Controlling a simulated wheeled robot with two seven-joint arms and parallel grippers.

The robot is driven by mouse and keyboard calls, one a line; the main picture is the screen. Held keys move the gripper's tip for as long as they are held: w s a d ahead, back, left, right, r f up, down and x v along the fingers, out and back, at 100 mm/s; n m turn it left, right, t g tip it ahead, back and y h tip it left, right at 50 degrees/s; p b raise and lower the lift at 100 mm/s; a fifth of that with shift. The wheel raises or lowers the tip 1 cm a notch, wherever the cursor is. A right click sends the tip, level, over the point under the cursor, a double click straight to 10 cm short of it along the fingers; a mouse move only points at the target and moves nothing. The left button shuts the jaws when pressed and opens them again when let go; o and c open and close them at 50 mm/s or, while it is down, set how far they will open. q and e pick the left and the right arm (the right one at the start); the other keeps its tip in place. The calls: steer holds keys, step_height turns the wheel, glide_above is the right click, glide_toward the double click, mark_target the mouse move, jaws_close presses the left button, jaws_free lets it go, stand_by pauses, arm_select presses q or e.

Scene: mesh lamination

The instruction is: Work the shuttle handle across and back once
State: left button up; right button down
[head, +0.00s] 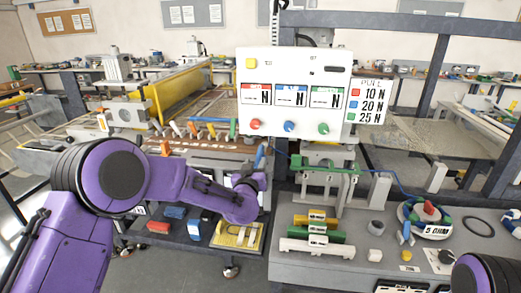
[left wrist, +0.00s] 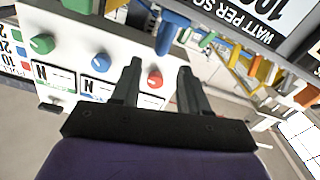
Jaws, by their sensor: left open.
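In the left wrist view the two dark fingers of my left gripper (left wrist: 160,68) are apart with nothing between them. A blue handle (left wrist: 172,30) hangs just beyond the fingertips, near the top of that view, and does not touch them as far as I can tell. A blue upright piece, probably the same handle, shows in the head view (head: 260,155) just above my left wrist. My left fingers are hidden or unclear in the head view. No label marks which part is the shuttle handle. My right gripper is out of view.
A white panel (head: 294,75) with red, blue and green knobs stands close to my left gripper. A row of coloured levers (head: 205,129) lines the machine behind my arm. A grey bench (head: 345,258) with coloured blocks and a cable reel (head: 427,219) lies at right.

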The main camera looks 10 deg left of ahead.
mark_target(258, 155)
arm_select(q)
steer(key=w+p, duration=0.1)
steer(key=w, duration=0.2)
steer(key=w+p, duration=0.1)
steer(key=w, duration=0.2)
steer(key=w+a+p, duration=0.1)
steer(key=w, duration=0.3)
steer(key=shift+d+f, duration=0.1)
jaws_close()
